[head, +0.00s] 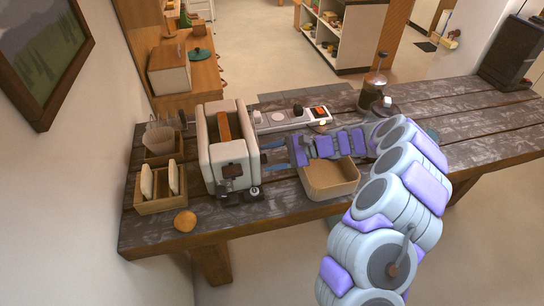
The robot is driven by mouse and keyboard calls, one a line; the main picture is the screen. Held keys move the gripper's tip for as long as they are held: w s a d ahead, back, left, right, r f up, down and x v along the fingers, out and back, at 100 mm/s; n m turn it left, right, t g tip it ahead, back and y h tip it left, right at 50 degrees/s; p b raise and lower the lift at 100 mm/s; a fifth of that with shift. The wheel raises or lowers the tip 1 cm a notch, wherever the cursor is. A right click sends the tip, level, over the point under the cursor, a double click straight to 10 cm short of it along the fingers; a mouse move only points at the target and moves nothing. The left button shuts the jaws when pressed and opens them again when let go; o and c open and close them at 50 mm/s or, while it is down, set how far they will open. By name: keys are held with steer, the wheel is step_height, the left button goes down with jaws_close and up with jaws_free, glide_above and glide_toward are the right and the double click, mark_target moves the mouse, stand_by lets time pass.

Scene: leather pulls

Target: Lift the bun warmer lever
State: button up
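The bun warmer (208,160) is a cream, toaster-like box standing on the dark plank table. A brown slab (223,126) shows in its top slot. A dark lever piece (233,171) is on its front face, above small dark parts and a knob near its base. My gripper (263,160) reaches in from the right, with its two blue fingers spread apart beside the warmer's right side. Nothing shows between them. Whether a finger touches the warmer is not clear.
A tan open box (330,190) sits under my arm. A wooden rack with white slices (160,205) and a round bun (185,220) are at left. A white-and-grey device (290,117) lies behind; a glass-and-dark grinder-like item (373,90) stands at back right. The table's right side is mostly free.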

steer(key=shift+d, duration=0.1)
steer(key=p+v, duration=0.1)
steer(key=v, duration=1.6)
steer(key=shift+d, duration=0.15)
steer(key=s+a+r+n+g+h+b, duration=0.1)
steer(key=s+a+r+n+h, duration=0.1)
steer(key=s+a+r, duration=0.3)
steer(key=s+a+r+n+g+h, duration=0.1)
steer(key=s+a+n+h, duration=0.15)
steer(key=s, duration=0.45)
steer(key=s+a+r+n+g+h+b, duration=0.1)
steer(key=s+a+r+n+g, duration=0.15)
steer(key=s+a, duration=0.3)
steer(key=s+d+f+n+t+h, duration=0.1)
steer(key=s+d+f+h, duration=0.1)
steer(key=s, duration=0.6)
steer(key=s+d+f+n+t+h+b, duration=0.1)
steer(key=s+d+f+h, duration=0.2)
steer(key=s+d, duration=0.3)
steer(key=s+d+f+n+t+h+b, duration=0.1)
steer(key=s+d+h, duration=0.3)
steer(key=s, duration=0.5)
steer(key=shift+s+d+f, duration=0.15)
steer(key=shift+s+f, duration=0.2)
steer(key=shift+f, duration=0.3)
